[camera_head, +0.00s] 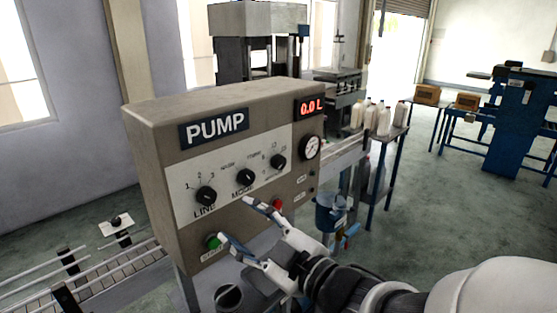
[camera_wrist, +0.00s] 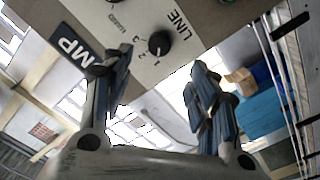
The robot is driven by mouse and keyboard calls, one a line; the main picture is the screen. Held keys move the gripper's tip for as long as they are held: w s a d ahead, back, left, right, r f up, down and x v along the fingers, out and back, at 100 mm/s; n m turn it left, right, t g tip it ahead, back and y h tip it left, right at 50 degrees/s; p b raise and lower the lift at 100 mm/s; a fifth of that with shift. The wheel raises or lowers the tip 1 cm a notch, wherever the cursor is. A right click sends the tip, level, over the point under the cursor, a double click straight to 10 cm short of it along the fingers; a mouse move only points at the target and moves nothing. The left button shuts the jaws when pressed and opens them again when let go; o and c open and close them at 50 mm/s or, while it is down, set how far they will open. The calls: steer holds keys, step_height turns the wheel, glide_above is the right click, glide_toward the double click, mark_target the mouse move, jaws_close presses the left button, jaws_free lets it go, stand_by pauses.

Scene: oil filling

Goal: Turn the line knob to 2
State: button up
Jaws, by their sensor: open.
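The black LINE knob (camera_head: 206,195) is at the left of the white strip on the PUMP panel, with 1, 2 and 3 printed around it. It also shows in the wrist view (camera_wrist: 158,43), at the top, between the finger directions. I cannot tell which number its pointer faces. My gripper (camera_head: 236,219) is open and empty in front of the panel, below and right of the LINE knob. Its two spread fingers also show in the wrist view (camera_wrist: 160,62), apart from the knob.
A second knob (camera_head: 245,177) and a third knob (camera_head: 277,161) sit right of the LINE knob. A green button (camera_head: 213,241) and a red button (camera_head: 277,205) are lower on the panel. The display (camera_head: 309,106) reads 0.0 L. A roller conveyor (camera_head: 110,272) runs at lower left.

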mark_target(210, 199)
steer(key=p+x, duration=0.5)
steer(key=x, duration=0.6)
steer(key=shift+w+a, duration=0.1)
steer(key=shift+w, duration=0.1)
steer(key=shift+c, duration=0.3)
steer(key=c, duration=1)
steer(key=m+b, duration=0.2)
steer(key=m, duration=0.1)
steer(key=shift+f+m, duration=0.1)
steer(key=shift+m, duration=0.2)
steer(key=m+b, duration=0.1)
steer(key=m, duration=0.4)
